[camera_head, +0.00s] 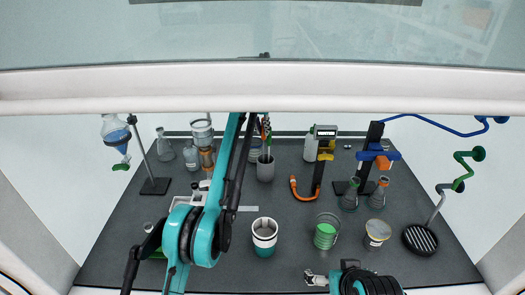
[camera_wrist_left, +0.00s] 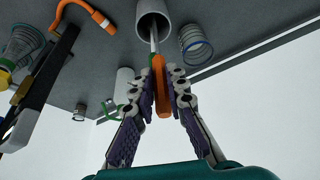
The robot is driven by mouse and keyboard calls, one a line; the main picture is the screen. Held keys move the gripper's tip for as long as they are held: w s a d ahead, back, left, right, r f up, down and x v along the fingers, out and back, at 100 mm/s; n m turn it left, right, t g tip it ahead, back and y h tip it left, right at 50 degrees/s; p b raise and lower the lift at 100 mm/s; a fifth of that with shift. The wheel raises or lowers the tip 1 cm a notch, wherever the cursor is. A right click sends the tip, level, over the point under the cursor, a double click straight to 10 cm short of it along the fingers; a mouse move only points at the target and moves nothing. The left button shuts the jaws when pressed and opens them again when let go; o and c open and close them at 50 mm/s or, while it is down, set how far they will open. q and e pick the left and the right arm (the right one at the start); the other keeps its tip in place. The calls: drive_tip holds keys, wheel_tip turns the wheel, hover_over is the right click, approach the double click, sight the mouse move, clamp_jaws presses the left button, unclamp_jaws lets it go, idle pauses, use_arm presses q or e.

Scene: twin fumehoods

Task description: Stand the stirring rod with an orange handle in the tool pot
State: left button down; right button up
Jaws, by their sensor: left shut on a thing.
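The tool pot (camera_head: 265,171) is a grey cylinder standing near the back middle of the fumehood floor. Its open mouth faces the camera in the left wrist view (camera_wrist_left: 146,9). My left gripper (camera_wrist_left: 161,80) is shut on the orange handle of the stirring rod (camera_wrist_left: 161,92). The thin metal shaft runs from the handle to the pot's mouth and its end appears inside; how deep it goes is hidden. In the head view, the left arm partly hides the left gripper (camera_head: 263,125) above the pot. My right gripper (camera_head: 316,278) is low at the front; its jaw opening is unclear.
A white-and-teal cup (camera_head: 264,237), a beaker with green contents (camera_head: 325,236) and a yellow-labelled cup (camera_head: 376,234) stand in front.

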drive_tip(key=shift+f+b, duration=2.3)
drive_tip(key=shift+f, duration=0.35)
use_arm(q)
wheel_tip(320, 180, down, 5)
drive_tip(key=shift+f, duration=0.1)
use_arm(e)
drive_tip(key=shift+r, duration=0.25)
use_arm(q)
drive_tip(key=c, duration=1.5)
unclamp_jaws()
drive_tip(key=shift+f, duration=0.1)
drive_tip(key=shift+c, duration=0.2)
use_arm(e)
drive_tip(key=shift+f, duration=0.15)
wheel_tip(320, 180, up, 2)
drive_tip(key=p, duration=0.2)
drive_tip(key=shift+r+p, duration=0.25)
drive_tip(key=shift+p, duration=0.05)
use_arm(q)
drive_tip(key=v, duration=0.7)
drive_tip(key=shift+s+a+r, duration=0.15)
drive_tip(key=shift+a+r, duration=0.1)
drive_tip(key=shift+r, duration=0.05)
